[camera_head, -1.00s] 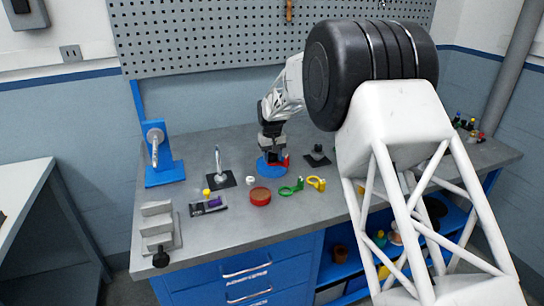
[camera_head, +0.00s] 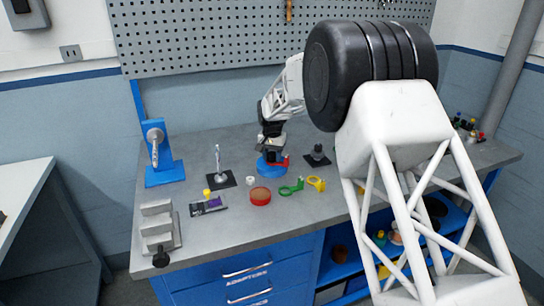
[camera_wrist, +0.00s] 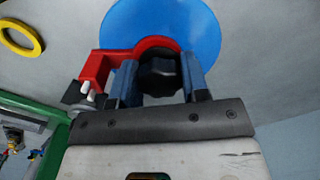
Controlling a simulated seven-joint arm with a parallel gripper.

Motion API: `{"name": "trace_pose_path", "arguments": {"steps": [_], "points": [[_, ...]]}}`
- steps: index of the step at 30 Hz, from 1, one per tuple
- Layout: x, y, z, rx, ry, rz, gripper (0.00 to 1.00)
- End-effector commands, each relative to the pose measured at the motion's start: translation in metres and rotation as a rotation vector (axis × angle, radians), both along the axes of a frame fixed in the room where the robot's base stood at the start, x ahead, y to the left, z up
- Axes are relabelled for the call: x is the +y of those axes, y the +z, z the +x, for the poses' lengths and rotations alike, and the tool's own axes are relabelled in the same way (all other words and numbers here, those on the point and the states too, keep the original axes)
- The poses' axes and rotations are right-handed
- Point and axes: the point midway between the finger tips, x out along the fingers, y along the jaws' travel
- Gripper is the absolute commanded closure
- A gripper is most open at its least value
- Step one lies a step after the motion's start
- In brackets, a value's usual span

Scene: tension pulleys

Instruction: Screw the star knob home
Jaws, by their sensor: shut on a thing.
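A black star knob (camera_wrist: 158,74) sits between the two fingers of my gripper (camera_wrist: 160,64) in the wrist view, and the fingers are shut on it. A red bracket (camera_wrist: 97,66) curves around the far side of the knob and reaches left. A round blue base (camera_wrist: 165,22) lies beyond the red bracket. In the head view my gripper (camera_head: 271,143) points down over the blue base (camera_head: 266,171), with the red bracket (camera_head: 282,162) at its right. The knob's lower end and thread are hidden, so I cannot tell how deep it sits.
A red round dish (camera_head: 260,197), a green part (camera_head: 291,188) and a yellow ring part (camera_head: 316,183) lie in front on the grey bench. A black base with a post (camera_head: 221,179) and a blue stand (camera_head: 164,172) are to the left. A small black-knobbed base (camera_head: 317,156) is close at right.

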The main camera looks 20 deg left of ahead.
Motion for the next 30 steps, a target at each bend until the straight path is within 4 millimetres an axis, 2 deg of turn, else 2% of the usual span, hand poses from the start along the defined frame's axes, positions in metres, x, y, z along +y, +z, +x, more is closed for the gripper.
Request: {"name": "trace_pose_path", "arguments": {"steps": [1,2,6,8,20,30], "points": [[-0.0005,-0.0001,0.0002,0.000,0.000,0.000,0.91],[-0.0005,-0.0001,0.0002,0.000,0.000,0.000,0.57],[-0.0004,-0.0001,0.0002,0.000,0.001,0.000,0.35],[-0.0003,-0.0001,0.0002,0.000,0.001,0.000,0.29],[-0.0001,-0.0001,0.0000,0.000,0.037,0.000,0.29],[-0.0001,-0.0001,0.0000,0.000,0.274,0.000,0.29]]}}
